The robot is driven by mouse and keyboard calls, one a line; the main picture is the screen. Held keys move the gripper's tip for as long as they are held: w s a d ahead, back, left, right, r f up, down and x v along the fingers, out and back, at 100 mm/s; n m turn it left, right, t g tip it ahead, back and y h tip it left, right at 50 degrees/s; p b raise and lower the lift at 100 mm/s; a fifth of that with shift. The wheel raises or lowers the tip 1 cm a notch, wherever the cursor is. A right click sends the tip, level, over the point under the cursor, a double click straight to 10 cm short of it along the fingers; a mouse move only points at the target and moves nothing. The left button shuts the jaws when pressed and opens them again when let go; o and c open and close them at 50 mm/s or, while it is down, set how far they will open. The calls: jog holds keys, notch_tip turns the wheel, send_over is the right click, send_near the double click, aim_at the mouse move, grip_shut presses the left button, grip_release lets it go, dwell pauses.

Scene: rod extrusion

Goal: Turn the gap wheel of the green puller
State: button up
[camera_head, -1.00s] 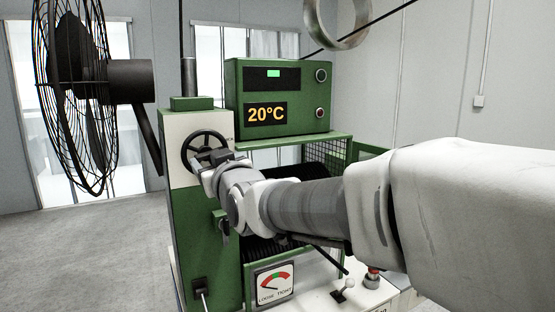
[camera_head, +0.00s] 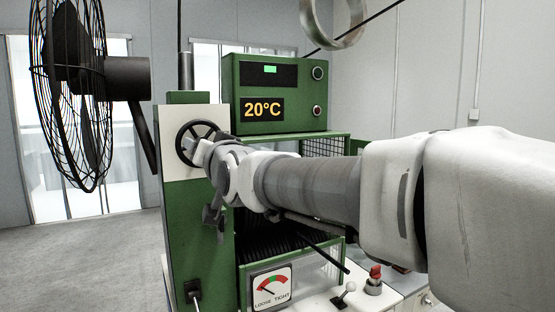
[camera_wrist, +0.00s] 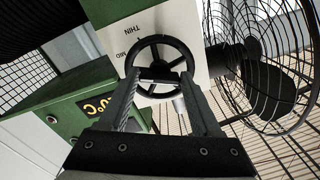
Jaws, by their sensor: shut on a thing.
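The green puller (camera_head: 190,222) stands left of centre in the head view, with a white upper panel. Its black spoked gap wheel (camera_head: 181,137) is on that panel, its right part hidden behind my gripper (camera_head: 206,152). In the wrist view the wheel (camera_wrist: 160,38) faces me, with the lettering MID and THIN on the panel beside it. My gripper (camera_wrist: 160,77) has its two fingers at the wheel's near part, shut on the wheel. The exact contact is partly hidden by the fingers.
A black caged fan (camera_head: 75,95) stands close left of the puller. A green display box (camera_head: 278,92) reads 20°C. Below, a LOOSE–TIGHT gauge (camera_head: 271,287) has its needle left of centre. A lever (camera_head: 345,291) and a red-topped control (camera_head: 375,273) are at lower right.

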jog(key=shift+m+b, duration=0.3)
jog(key=shift+m, duration=0.3)
jog(key=o, duration=1.4)
jog(key=v, duration=1.7)
jog(key=shift+s+d, duration=0.15)
jog(key=shift+d, duration=0.05)
